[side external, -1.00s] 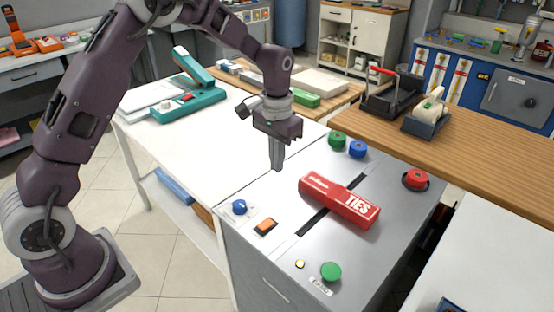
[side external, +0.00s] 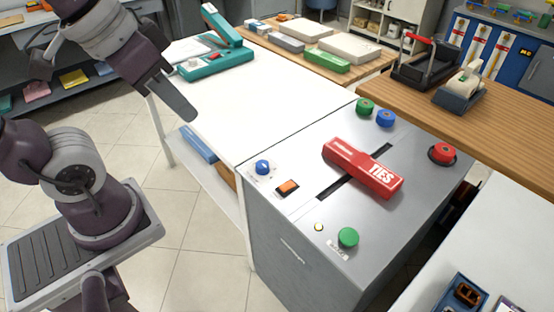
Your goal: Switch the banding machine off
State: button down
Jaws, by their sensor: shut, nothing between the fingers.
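The grey banding machine (side external: 300,240) stands in the middle, with a dark slot (side external: 335,186) across its top. A red package marked TIES (side external: 363,168) lies across the slot. On the left of the top are a blue knob (side external: 263,167) and an orange rocker switch (side external: 288,188). A green button (side external: 348,237) and a small pale lamp (side external: 318,227) are at the front. Green (side external: 364,107) and blue (side external: 386,118) buttons are at the back, and a red button (side external: 442,154) on the right. My gripper (side external: 188,112) is shut and empty, left of the machine, apart from every control.
A white table (side external: 255,110) adjoins the machine, with a teal device (side external: 216,62) at its far end. A wooden counter (side external: 480,120) behind carries a black press (side external: 425,65) and a tape dispenser (side external: 460,88). Open floor lies left of the machine.

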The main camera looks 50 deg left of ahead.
jog(key=c, duration=2.1)
grip_release()
jog(key=shift+s+f, duration=0.3)
jog(key=shift+s, duration=0.55)
jog(key=o, duration=0.9)
jog(key=w+r+g, duration=0.1)
jog(key=w, duration=0.5)
jog(key=shift+w+r+g, duration=0.25)
jog(key=shift+r+g, duration=0.05)
jog(key=g, duration=0.5)
send_over(289, 184)
notch_tip(289, 184, down, 11)
jog(key=f+g, duration=0.1)
jog(key=f, duration=0.6)
jog(key=f+g, duration=0.1)
jog(key=f, duration=0.7)
jog(key=w+f+g, duration=0.1)
jog(key=f, duration=0.7)
jog(key=shift+f, duration=0.15)
